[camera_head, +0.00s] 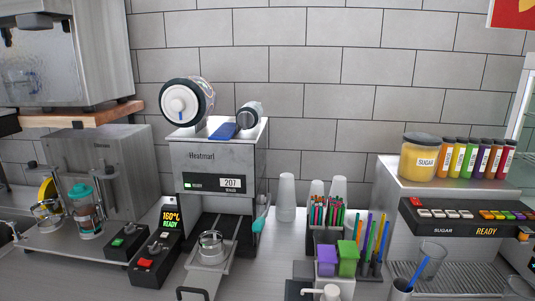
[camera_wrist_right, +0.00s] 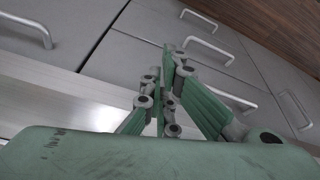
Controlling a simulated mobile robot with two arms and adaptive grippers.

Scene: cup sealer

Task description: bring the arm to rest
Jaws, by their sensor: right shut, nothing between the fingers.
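My right gripper (camera_wrist_right: 168,75) shows in the right wrist view, with green fingers and grey joints. Its fingertips are together and nothing is between them. It is in front of grey drawer fronts with metal handles, and I see no contact with them. Neither gripper shows in the head view. The cup sealer (camera_head: 215,165), labelled "Heatmarl", stands at the middle of the counter with its display lit. A metal cup holder (camera_head: 211,247) sits on its pulled-out tray, and a film roll (camera_head: 187,101) is on top.
Grey drawers (camera_wrist_right: 235,85) with bar handles are close around my right gripper, with a wooden floor (camera_wrist_right: 285,30) beyond.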

